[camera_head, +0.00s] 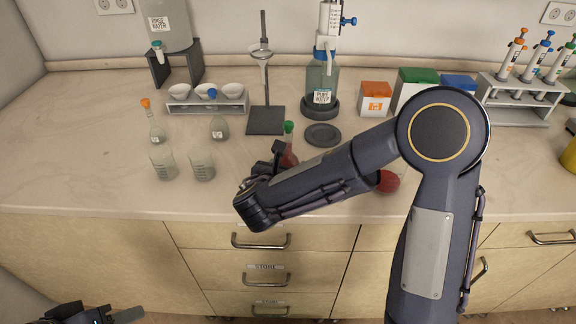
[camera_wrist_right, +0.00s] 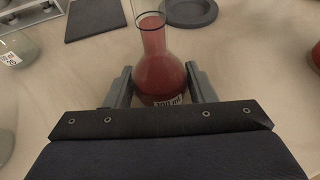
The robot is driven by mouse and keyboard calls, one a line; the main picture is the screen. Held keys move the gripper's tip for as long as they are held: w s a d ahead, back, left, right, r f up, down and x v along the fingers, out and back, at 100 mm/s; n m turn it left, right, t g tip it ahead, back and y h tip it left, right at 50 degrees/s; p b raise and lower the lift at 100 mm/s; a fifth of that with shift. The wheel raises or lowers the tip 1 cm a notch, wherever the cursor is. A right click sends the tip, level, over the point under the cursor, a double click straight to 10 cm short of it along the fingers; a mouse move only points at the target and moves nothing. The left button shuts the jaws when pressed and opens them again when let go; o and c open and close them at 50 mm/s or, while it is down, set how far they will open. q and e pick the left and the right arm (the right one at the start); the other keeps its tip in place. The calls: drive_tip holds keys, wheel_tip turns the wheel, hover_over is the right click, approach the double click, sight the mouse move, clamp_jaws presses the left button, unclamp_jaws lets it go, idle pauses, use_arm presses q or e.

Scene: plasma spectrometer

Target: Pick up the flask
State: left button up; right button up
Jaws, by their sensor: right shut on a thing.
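A small flask of red liquid (camera_head: 289,159) with a green stopper is upright near the front middle of the counter, partly hidden by my right gripper. In the right wrist view the flask (camera_wrist_right: 160,72) shows a round body, a narrow neck and a "100 ml" label. My right gripper (camera_wrist_right: 160,88) is shut on it, one finger on each side of the body. I cannot tell whether its base touches the counter. My left gripper (camera_head: 105,317) is only partly in view at the bottom left, below the counter, away from the flask; its jaws are unclear.
Two beakers (camera_head: 202,166) and flasks with orange (camera_head: 157,132) and blue (camera_head: 219,128) stoppers stand to the left. A retort stand (camera_head: 265,121) and dark round plate (camera_head: 323,134) are behind. A red round vessel (camera_head: 388,182) is partly behind my right arm.

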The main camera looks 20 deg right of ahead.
sight(286, 156)
drive_tip(key=shift+r, duration=0.45)
wheel_tip(286, 156, up, 3)
drive_tip(key=shift+a+f, duration=0.1)
drive_tip(key=shift+f, duration=0.1)
drive_tip(key=s+a+r+p, duration=0.1)
drive_tip(key=s+a+r, duration=0.8)
drive_tip(key=a, duration=0.1)
wheel_tip(286, 156, up, 14)
drive_tip(key=p, duration=1.3)
drive_tip(key=shift+a+r+p, duration=0.2)
drive_tip(key=shift+a+p, duration=0.05)
drive_tip(key=shift+p, duration=0.1)
drive_tip(key=shift+f, duration=0.1)
